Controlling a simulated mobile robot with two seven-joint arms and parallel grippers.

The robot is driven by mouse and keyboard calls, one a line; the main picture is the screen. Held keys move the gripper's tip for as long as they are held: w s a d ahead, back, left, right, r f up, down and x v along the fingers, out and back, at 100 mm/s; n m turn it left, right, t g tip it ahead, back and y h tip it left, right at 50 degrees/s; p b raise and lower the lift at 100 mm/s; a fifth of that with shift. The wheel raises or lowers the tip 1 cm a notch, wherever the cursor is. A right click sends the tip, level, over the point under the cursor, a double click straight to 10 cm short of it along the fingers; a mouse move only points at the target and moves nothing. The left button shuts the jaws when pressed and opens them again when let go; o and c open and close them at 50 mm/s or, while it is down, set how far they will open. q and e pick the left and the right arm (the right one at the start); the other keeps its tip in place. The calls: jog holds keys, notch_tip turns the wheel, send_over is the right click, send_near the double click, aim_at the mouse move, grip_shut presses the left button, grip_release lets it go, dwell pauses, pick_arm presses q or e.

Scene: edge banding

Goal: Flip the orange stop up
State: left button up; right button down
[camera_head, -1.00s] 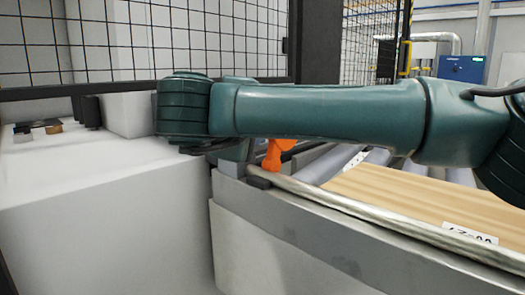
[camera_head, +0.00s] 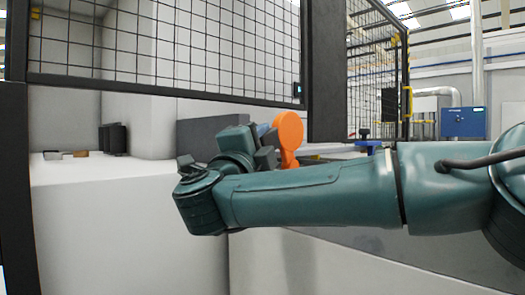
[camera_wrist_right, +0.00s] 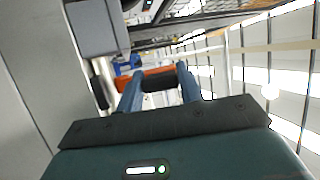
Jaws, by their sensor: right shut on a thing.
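The orange stop (camera_head: 289,137) stands upright in the middle of the head view, its rounded end up and its narrower part below. Its lower end is hidden behind my right arm. My right gripper (camera_head: 268,142) is at the stop's left side, partly hidden by its own wrist. In the right wrist view the two blue fingers (camera_wrist_right: 158,86) are shut on the stop, with a dark piece between them and the orange part (camera_wrist_right: 160,71) just beyond. My left gripper is in neither view.
A white block-shaped housing (camera_head: 120,215) stands at the left, with small dark items on top. A blue box (camera_head: 463,122) is far back right. My right forearm hides much of the machine's edge.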

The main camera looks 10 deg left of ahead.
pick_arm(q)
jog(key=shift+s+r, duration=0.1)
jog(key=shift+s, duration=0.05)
pick_arm(e)
jog(key=c, duration=0.9)
grip_release()
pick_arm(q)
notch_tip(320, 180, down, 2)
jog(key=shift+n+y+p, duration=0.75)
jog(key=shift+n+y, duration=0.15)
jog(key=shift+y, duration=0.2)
pick_arm(e)
jog(key=v, duration=1.3)
jog(key=shift+s, duration=0.1)
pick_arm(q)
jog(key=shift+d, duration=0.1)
